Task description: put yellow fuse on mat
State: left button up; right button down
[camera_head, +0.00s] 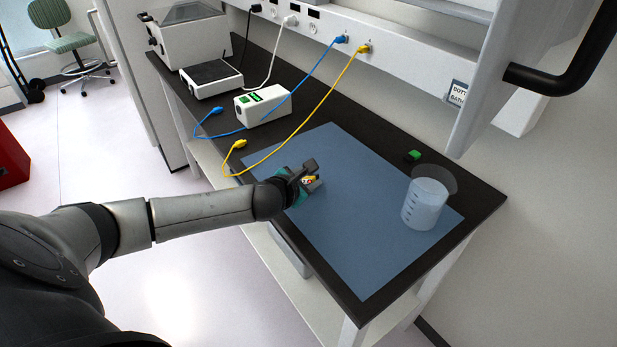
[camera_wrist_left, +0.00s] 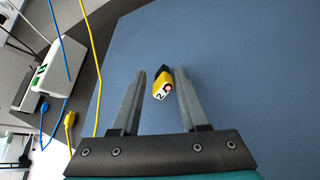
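The yellow fuse (camera_wrist_left: 161,86) has a black end and a white face with a "2" and a red mark. In the left wrist view it shows between the fingertips of my left gripper (camera_wrist_left: 159,76), closer to the right finger, with blue mat visible on the left side. The fingers are apart. In the head view the fuse (camera_head: 309,181) is partly hidden by my left gripper (camera_head: 310,177), over the left part of the blue mat (camera_head: 345,225). I cannot tell whether the fuse touches the mat. My right gripper is not in view.
A beaker (camera_head: 425,203) stands on the mat's right side. A small green piece (camera_head: 412,156) lies on the black bench behind it. A white box (camera_head: 263,105) and blue and yellow cables (camera_head: 300,128) are at the back left. The mat's front is clear.

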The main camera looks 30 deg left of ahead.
pick_arm(q)
jog(key=o, duration=0.4)
jog(key=p+v, duration=0.2)
jog(key=v, duration=1.3)
jog(key=shift+p, duration=0.3)
jog(key=shift+s+d, duration=0.1)
jog(key=shift+d, duration=0.05)
